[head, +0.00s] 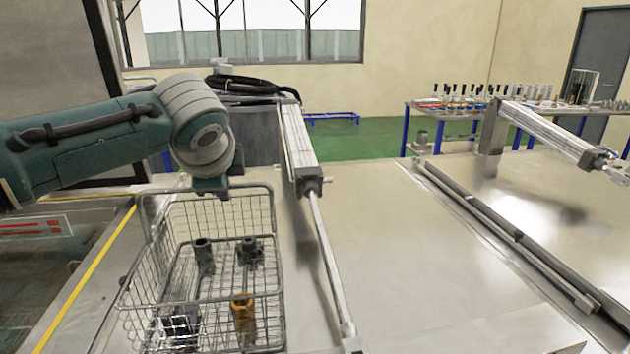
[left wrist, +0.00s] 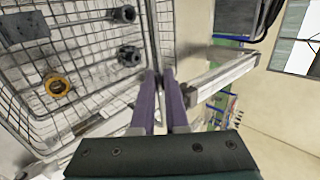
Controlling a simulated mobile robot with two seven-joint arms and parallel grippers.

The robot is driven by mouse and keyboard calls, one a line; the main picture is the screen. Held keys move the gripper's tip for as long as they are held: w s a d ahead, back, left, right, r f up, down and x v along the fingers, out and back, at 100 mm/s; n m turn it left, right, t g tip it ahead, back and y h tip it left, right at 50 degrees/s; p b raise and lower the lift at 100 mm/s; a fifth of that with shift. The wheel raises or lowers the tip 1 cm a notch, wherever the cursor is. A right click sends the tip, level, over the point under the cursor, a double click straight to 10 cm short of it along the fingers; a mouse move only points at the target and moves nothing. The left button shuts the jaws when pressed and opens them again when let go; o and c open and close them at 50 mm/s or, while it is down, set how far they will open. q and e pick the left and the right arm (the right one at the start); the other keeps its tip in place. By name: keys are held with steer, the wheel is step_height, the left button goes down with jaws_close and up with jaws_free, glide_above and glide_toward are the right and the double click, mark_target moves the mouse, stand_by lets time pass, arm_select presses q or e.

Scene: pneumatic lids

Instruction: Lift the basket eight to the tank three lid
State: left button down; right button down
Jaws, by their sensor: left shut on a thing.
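A wire basket (head: 277,250) hangs below my left gripper (head: 216,186) in the head view, with dark fittings and one yellow fitting inside. In the left wrist view the basket (left wrist: 153,35) fills the upper left, and the purple-grey fingers of my left gripper (left wrist: 166,82) close on its rim or handle. A flat metal lid (head: 400,262) lies right of the basket, with a pneumatic cylinder (head: 300,150) and its rod along its left side. Which tank number it has cannot be read. My right gripper is in neither view.
A second cylinder (head: 550,135) and a long rail (head: 510,236) lie on the right. A yellow-striped edge (head: 85,275) borders a tank opening on the left. A workbench (head: 470,108) with small parts stands at the back. The lid's middle is clear.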

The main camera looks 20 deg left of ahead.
arm_select(q)
steer(key=c, duration=0.9)
jaws_free()
steer(key=shift+w+r, duration=0.15)
steer(key=shift+r, duration=0.05)
steer(key=shift+c, duration=0.2)
steer(key=shift+o, duration=0.5)
steer(key=shift+f, duration=0.3)
steer(key=s+d+r+p, duration=0.2)
steer(key=s+r+p, duration=0.1)
steer(key=r+p, duration=0.4)
steer(key=s+d+r+p, duration=0.1)
steer(key=s+r+p, duration=0.2)
steer(key=r+p, duration=0.5)
step_height(320, 180, up, 4)
steer(key=shift+d+r, duration=0.15)
steer(key=shift+d, duration=0.2)
